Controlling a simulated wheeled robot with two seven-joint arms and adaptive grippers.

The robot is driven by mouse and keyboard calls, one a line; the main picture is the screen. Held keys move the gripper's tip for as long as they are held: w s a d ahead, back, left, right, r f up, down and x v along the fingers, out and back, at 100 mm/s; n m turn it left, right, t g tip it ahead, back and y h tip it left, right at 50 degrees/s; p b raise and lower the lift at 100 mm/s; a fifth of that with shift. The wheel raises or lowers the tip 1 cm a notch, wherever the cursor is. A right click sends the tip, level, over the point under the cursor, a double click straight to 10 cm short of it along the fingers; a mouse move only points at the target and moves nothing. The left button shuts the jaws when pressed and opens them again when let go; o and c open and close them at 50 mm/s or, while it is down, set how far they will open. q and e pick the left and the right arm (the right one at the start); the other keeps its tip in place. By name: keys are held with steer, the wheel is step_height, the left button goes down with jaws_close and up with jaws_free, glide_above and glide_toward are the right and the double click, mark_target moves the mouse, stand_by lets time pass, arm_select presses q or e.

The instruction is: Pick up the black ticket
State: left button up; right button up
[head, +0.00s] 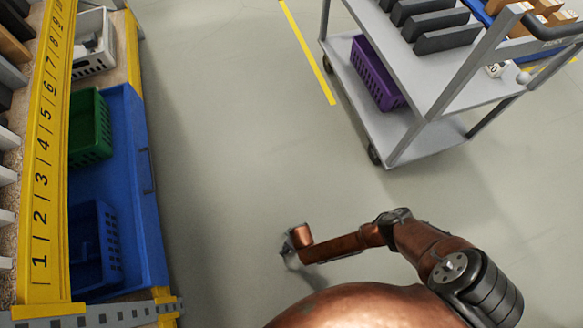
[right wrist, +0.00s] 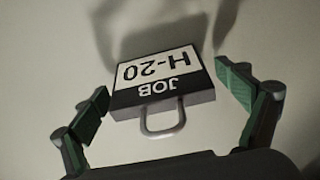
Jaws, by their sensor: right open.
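The black ticket (right wrist: 170,98) shows in the right wrist view, with a white label reading "JOB H-20" upside down to me and a grey loop handle toward my palm. My right gripper (right wrist: 164,84) is open, with one finger on each side of the ticket and a visible gap on both sides. The ticket appears in front of a plain pale surface; I cannot tell whether it touches it. In the head view my right arm reaches in from the lower right, its end small above the floor. The ticket cannot be made out there. My left gripper is out of view.
A yellow numbered rack (head: 42,170) with a blue tray (head: 150,215), a green basket (head: 88,130) and a blue bin (head: 95,245) stands at the left. A grey cart (head: 430,130) with a purple basket (head: 375,72) and dark blocks stands upper right. Clear floor lies between.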

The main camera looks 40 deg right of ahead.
steer(key=shift+c, duration=0.2)
steer(key=c, duration=0.9)
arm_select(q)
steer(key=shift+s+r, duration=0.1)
arm_select(e)
steer(key=shift+r, duration=0.2)
